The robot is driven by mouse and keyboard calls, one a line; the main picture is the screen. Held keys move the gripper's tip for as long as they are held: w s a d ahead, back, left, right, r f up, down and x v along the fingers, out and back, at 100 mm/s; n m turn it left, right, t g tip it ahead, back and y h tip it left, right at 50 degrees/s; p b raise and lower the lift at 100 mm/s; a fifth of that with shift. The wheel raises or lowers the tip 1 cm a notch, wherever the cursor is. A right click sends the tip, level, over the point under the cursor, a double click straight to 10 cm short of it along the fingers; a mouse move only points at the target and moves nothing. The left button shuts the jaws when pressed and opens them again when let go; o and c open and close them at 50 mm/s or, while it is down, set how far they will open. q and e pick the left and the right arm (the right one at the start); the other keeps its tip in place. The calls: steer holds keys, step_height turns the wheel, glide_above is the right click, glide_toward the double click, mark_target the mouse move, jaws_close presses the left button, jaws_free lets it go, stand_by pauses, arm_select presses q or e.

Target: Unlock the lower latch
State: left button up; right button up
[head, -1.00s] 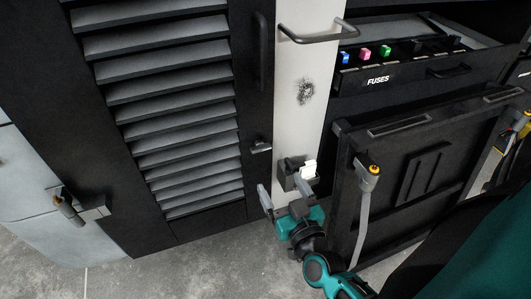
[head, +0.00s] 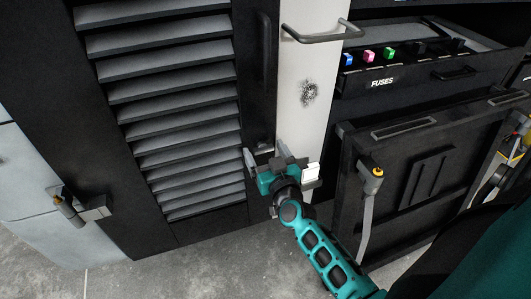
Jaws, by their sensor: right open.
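A small dark latch lever (head: 264,149) sits low on the right edge of the black louvred door (head: 180,228). My right gripper (head: 266,154) is open, with one finger on each side of this lever. The gripper partly hides the lever, and I cannot tell whether the fingers touch it. A white block on a dark mount (head: 311,172) sits on the pale post just right of the gripper and is partly covered by it. My left gripper is not in view.
A bar handle (head: 320,34) crosses the top of the pale post (head: 305,65). A fuse drawer (head: 400,78) with coloured fuses stands open at upper right. A black panel (head: 430,170) with a yellow-topped lever (head: 376,172) is below it. Grey floor lies in front.

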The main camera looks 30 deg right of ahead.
steer(key=shift+c, duration=0.4)
steer(key=c, duration=1)
